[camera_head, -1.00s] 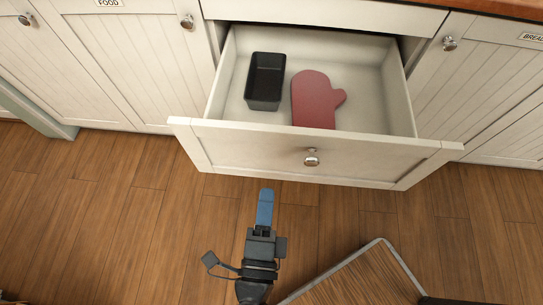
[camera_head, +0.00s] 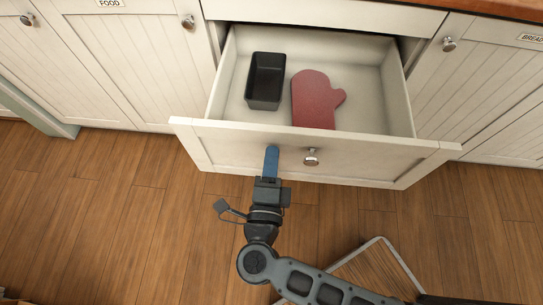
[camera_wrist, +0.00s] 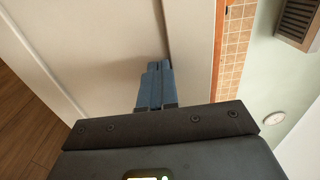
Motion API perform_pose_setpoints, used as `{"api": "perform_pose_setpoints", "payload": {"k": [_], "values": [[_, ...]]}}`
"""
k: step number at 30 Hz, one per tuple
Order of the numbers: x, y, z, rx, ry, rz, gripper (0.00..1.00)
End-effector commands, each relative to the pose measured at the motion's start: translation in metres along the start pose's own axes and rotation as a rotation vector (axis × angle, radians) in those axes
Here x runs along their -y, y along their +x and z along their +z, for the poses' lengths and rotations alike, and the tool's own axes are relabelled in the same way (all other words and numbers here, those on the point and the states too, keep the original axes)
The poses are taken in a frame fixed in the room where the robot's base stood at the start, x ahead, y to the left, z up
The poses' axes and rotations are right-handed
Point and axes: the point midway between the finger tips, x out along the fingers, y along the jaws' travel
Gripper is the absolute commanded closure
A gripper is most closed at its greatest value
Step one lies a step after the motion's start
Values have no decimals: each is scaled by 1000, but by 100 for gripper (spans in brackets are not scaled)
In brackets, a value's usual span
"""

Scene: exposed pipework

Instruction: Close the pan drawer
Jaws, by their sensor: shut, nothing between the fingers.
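The pan drawer (camera_head: 230,146) is pulled out from the white cabinet, with a round metal knob (camera_head: 311,157) on its front. Inside lie a black loaf pan (camera_head: 265,82) and a red oven mitt (camera_head: 313,98). My gripper (camera_head: 272,152) is shut and empty, its blue fingers overlapping the drawer front just left of the knob. In the wrist view the blue fingers (camera_wrist: 156,84) are together near a white panel (camera_wrist: 110,45). I cannot tell whether the fingertips touch the drawer front.
White cabinet doors stand on both sides of the drawer, the left one with a knob (camera_head: 188,22) and the right one with a knob (camera_head: 449,44). A wooden-topped piece with a metal rim (camera_head: 378,270) is at the lower right. The wooden floor (camera_head: 120,220) is clear at left.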

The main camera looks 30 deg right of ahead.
Motion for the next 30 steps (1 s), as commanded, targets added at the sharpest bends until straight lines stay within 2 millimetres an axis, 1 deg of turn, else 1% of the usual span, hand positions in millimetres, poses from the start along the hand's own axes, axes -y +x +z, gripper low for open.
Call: {"api": "perform_pose_setpoints", "payload": {"k": [5,8,11,17,30], "values": [[0,6,0,-2,0,-1,100],[1,17,0,-4,1,-1,100],[1,34,-1,-5,1,-2,100],[2,83,-1,-7,2,-3,100],[0,206,-1,-5,2,-2,100]]}}
